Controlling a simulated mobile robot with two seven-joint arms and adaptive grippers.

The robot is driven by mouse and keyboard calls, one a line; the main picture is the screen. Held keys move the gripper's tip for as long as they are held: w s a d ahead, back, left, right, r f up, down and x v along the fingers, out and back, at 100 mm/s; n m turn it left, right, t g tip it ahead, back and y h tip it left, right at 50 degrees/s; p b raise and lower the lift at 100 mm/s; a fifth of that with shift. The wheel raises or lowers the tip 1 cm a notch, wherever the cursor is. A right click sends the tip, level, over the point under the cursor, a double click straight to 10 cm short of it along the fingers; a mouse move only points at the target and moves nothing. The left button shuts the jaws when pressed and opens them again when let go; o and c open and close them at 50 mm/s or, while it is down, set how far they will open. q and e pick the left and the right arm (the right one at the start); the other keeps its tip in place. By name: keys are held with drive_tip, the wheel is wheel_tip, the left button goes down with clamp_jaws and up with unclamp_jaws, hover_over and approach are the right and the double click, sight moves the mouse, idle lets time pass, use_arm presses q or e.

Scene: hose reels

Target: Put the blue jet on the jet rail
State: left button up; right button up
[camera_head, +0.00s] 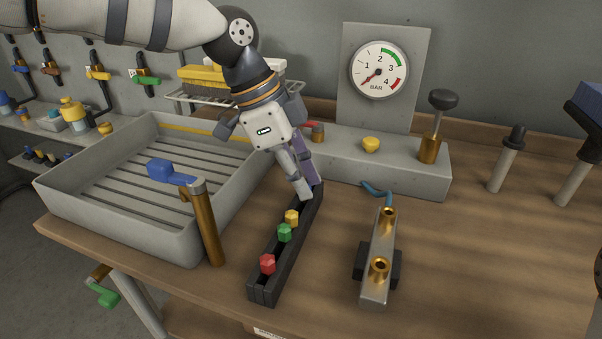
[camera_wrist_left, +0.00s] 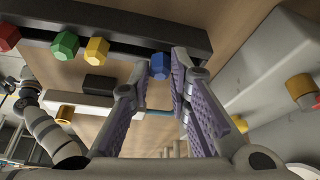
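The jet rail (camera_head: 262,270) is a long black channel on the bench. It holds a red jet (camera_head: 267,263), a green jet (camera_head: 285,232) and a yellow jet (camera_head: 292,216) in a row. My left gripper (camera_head: 311,192) points down at the rail's far end, beyond the yellow jet. In the left wrist view the blue jet (camera_wrist_left: 159,66) is between the fingertips, over or at the rail (camera_wrist_left: 120,35), roughly in line with the others. Whether the fingers press on it, and whether it is seated, I cannot tell. The head view hides the blue jet.
A grey slatted tray (camera_head: 170,240) and a brass post with a blue handle (camera_head: 207,225) stand left of the rail. A metal bar with brass sockets (camera_head: 377,280) is to its right. A grey block with a gauge (camera_head: 379,69) stands behind. The bench's right front is clear.

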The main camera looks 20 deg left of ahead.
use_arm(q)
drive_tip(key=shift+o, duration=1.3)
drive_tip(key=shift+r, duration=0.3)
drive_tip(key=v, duration=1.2)
drive_tip(key=shift+r+p, duration=0.3)
